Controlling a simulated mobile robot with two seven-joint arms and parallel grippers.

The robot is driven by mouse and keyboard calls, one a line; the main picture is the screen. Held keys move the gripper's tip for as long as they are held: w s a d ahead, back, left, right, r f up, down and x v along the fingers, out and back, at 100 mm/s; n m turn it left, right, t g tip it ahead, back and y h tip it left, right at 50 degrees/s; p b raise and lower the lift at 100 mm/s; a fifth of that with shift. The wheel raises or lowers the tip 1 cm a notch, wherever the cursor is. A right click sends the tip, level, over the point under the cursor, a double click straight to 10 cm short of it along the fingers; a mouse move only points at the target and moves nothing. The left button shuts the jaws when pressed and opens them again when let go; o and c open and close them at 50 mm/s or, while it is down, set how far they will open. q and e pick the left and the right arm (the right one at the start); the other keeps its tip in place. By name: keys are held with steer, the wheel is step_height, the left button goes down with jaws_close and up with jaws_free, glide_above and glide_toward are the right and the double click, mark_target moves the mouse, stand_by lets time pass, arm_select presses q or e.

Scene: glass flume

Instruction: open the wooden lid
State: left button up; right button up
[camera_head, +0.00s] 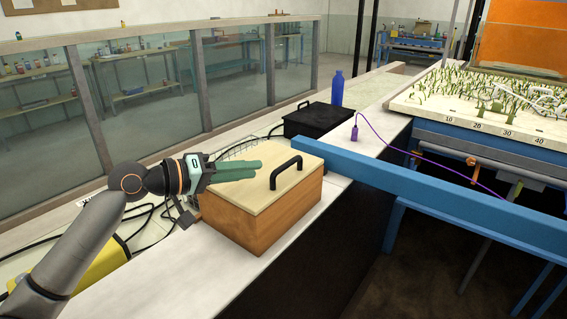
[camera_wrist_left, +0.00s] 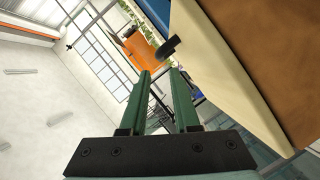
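The wooden lid (camera_head: 246,194) is a pale board lying flat on a brown wooden box (camera_head: 248,225) on the white counter. A black bar handle (camera_head: 286,171) stands up on the lid. In the left wrist view the lid (camera_wrist_left: 225,65) fills the upper right, with the handle (camera_wrist_left: 167,48) beyond the fingertips. My left gripper (camera_head: 255,170) has green fingers reaching from the left over the lid, pointing toward the handle but apart from it. In the left wrist view the fingers (camera_wrist_left: 160,72) are spread with nothing between them. My right gripper is not in view.
A black case (camera_head: 318,121) and blue bottle (camera_head: 337,88) stand behind the box. A long blue beam (camera_head: 440,200) runs close to the box's right side. Glass panels (camera_head: 140,95) line the left. The counter (camera_head: 190,285) in front of the box is clear.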

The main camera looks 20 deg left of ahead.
mark_target(286, 166)
arm_select(q)
steer(key=p+x, duration=0.1)
steer(key=x, duration=0.9)
jaws_close()
stand_by(1.2)
